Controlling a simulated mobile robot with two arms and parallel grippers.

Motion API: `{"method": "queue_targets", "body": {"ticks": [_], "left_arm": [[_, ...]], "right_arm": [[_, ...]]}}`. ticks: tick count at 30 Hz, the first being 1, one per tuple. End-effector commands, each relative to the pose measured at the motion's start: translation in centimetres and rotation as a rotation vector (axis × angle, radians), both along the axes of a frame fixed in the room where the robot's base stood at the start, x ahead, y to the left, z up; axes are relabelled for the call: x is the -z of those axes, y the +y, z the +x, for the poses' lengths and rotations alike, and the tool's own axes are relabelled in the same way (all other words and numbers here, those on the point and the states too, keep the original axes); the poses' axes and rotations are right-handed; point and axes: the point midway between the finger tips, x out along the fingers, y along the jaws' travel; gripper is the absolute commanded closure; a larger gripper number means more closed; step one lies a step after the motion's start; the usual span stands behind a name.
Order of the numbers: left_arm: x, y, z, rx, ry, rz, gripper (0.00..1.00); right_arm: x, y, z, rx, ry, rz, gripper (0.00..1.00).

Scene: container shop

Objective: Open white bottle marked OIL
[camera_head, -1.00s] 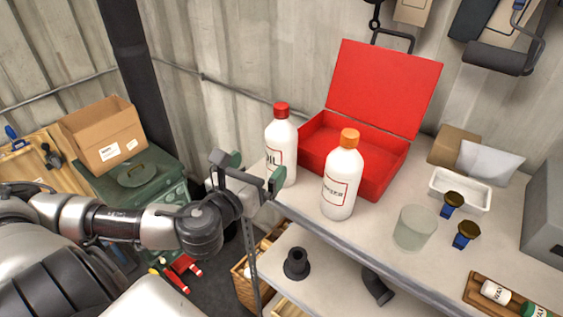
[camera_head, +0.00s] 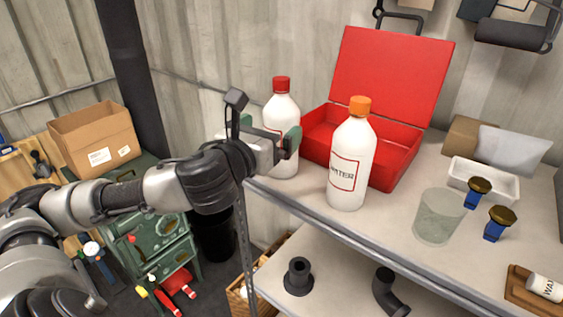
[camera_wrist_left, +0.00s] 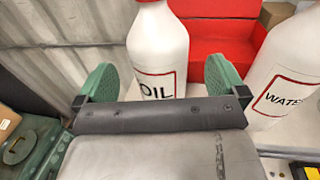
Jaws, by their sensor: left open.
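The white OIL bottle (camera_head: 283,115) with a red cap (camera_head: 281,83) stands upright at the left end of the shelf top. My left gripper (camera_head: 268,133) is open in front of its body and hides its label in the head view. In the left wrist view the OIL bottle (camera_wrist_left: 157,52) stands between and beyond the two green finger pads (camera_wrist_left: 160,82), with its label readable and a sliver of the cap at the top edge. I cannot tell whether the pads touch it. My right gripper is in neither view.
A white WATER bottle (camera_head: 350,160) with an orange cap stands close on the right. An open red case (camera_head: 390,85) is behind both bottles. A glass cup (camera_head: 438,217) and blue-stemmed knobs (camera_head: 477,191) are further right. The shelf's front edge (camera_head: 330,227) runs below the gripper.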

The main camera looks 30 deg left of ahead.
Motion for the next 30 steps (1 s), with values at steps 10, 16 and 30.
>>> {"method": "queue_targets", "body": {"ticks": [10,16,30], "left_arm": [[-0.1,0.5,3.3,0.001,0.002,-0.006,0.00],[0.2,0.7,5.2,0.001,0.001,-0.002,0.00],[0.3,0.7,5.3,0.001,0.000,0.000,0.37]], "right_arm": [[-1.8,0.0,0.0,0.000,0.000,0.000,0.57],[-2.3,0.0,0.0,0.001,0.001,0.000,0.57],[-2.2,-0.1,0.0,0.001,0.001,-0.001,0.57]]}}
